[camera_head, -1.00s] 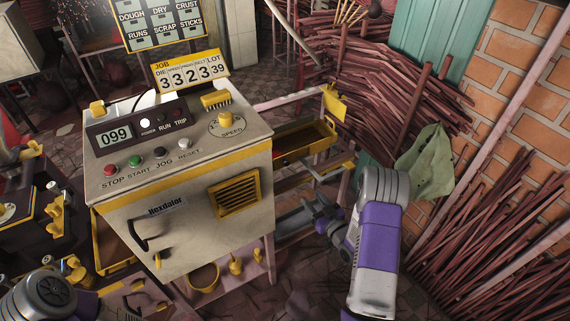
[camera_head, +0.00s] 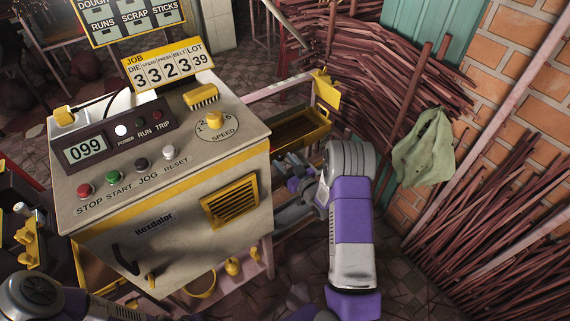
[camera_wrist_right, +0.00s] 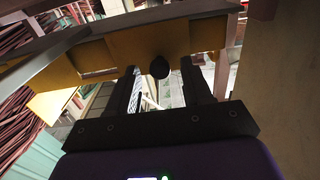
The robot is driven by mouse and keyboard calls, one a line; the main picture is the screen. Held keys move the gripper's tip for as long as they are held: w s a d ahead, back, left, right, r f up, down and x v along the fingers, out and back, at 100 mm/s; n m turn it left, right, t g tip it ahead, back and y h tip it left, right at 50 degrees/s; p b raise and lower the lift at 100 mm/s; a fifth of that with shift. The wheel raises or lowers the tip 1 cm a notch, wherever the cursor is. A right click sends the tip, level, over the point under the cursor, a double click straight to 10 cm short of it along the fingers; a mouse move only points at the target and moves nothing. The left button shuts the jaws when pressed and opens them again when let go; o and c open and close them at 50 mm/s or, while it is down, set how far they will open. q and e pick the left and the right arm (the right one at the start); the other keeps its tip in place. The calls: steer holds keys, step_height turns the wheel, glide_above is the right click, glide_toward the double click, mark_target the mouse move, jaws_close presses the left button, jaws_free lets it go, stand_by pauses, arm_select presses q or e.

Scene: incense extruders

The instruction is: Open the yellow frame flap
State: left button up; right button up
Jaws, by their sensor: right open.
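In the right wrist view a yellow panel (camera_wrist_right: 95,62) spans the top under a grey bar, and a dark round knob (camera_wrist_right: 160,68) hangs on it. This looks like the yellow frame flap, but I cannot tell for certain. My right gripper (camera_wrist_right: 163,78) is open, with its dark fingers on either side of the knob; contact cannot be told. In the head view my right gripper (camera_head: 293,182) is by the cabinet's right side, below the yellow-rimmed tray (camera_head: 318,137), and partly hidden. My left gripper is out of view; only part of my left arm shows at the bottom left.
The control cabinet (camera_head: 120,230) fills the left middle, close beside my right gripper. Bundles of incense sticks (camera_head: 500,225) lean on the brick wall at the right. A green cloth (camera_head: 424,148) hangs there. Some floor is clear below my right arm.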

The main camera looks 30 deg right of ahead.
steer(key=shift+w, duration=0.1)
jaws_close()
stand_by(0.3)
